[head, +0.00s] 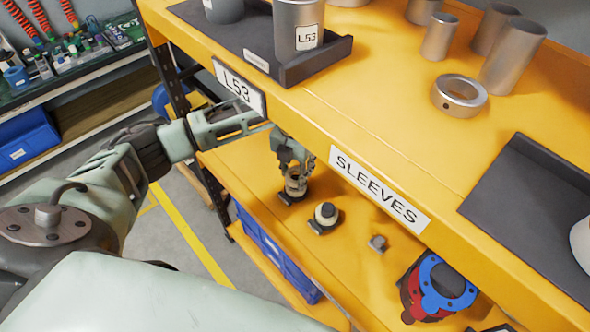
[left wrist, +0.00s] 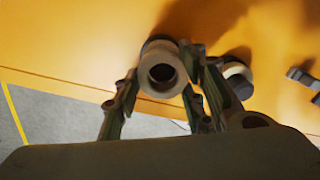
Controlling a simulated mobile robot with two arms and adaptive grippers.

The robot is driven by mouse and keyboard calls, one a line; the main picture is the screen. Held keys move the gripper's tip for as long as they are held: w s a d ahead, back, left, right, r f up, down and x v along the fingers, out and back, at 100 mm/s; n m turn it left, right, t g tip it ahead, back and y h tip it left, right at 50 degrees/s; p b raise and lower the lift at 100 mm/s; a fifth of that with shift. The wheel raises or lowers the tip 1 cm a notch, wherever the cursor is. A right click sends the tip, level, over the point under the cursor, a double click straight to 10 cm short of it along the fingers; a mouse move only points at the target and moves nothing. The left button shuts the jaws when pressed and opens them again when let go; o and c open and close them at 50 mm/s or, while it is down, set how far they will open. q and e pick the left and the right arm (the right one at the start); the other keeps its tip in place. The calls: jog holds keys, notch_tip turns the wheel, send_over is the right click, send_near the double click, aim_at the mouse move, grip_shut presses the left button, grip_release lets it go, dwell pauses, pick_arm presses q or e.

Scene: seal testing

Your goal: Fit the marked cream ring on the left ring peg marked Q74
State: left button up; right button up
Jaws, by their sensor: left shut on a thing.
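My left gripper (head: 296,179) reaches under the yellow top shelf and is shut on a cream ring (left wrist: 162,70). In the left wrist view I look into the ring's round, dark opening between the two fingers. In the head view the held ring (head: 294,189) is right above a small dark base (head: 289,199) on the lower shelf. I cannot tell whether the ring is around a peg there. Just right of it stands another dark base with a pale ring-shaped piece (head: 326,212). No Q74 mark is readable. My right gripper is not in view.
The top shelf's edge with the SLEEVES sign (head: 379,188) overhangs the work spot. A small grey block (head: 378,243) and a blue-and-red round part (head: 438,288) are further right on the lower shelf. Metal sleeves (head: 513,57) and an L53 tray (head: 318,67) stand on top.

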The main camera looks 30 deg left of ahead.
pick_arm(q)
jog(key=shift+f+b, duration=0.8)
jog(key=shift+f, duration=0.25)
jog(key=o, duration=1.2)
jog(key=shift+r, duration=0.1)
notch_tip(320, 180, up, 7)
jog(key=p, duration=0.4)
jog(key=shift+p, duration=0.35)
